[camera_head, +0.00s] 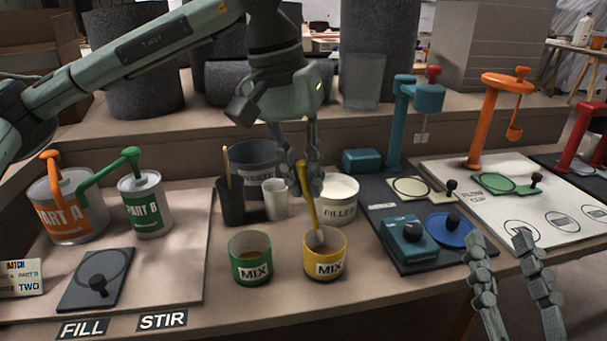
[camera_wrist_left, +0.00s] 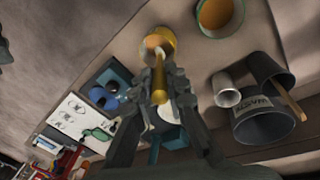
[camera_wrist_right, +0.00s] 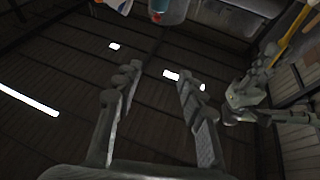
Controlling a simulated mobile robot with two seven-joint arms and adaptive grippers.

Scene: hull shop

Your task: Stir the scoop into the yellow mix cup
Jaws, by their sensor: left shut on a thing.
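The yellow mix cup (camera_head: 325,265) stands upright near the front of the bench, right of the green mix cup (camera_head: 250,268). My left gripper (camera_head: 309,185) is above and behind the yellow cup, shut on the yellow handle of the scoop (camera_head: 308,205). The scoop points down and its pale head is at the mouth of the yellow cup; how deep it reaches is hard to tell. The left wrist view also shows the scoop (camera_wrist_left: 159,85) between the fingers, with its head over the yellow cup (camera_wrist_left: 166,36). My right gripper (camera_head: 500,240) is open and empty near the bench's front right edge.
The white filler tub (camera_head: 340,208) stands close behind the yellow cup. A dark cup with a stick (camera_head: 231,205) and a grey cup (camera_head: 275,200) stand behind left. A blue scale (camera_head: 408,240) is right. Part A (camera_head: 60,215) and Part B (camera_head: 148,215) pump cans stand left.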

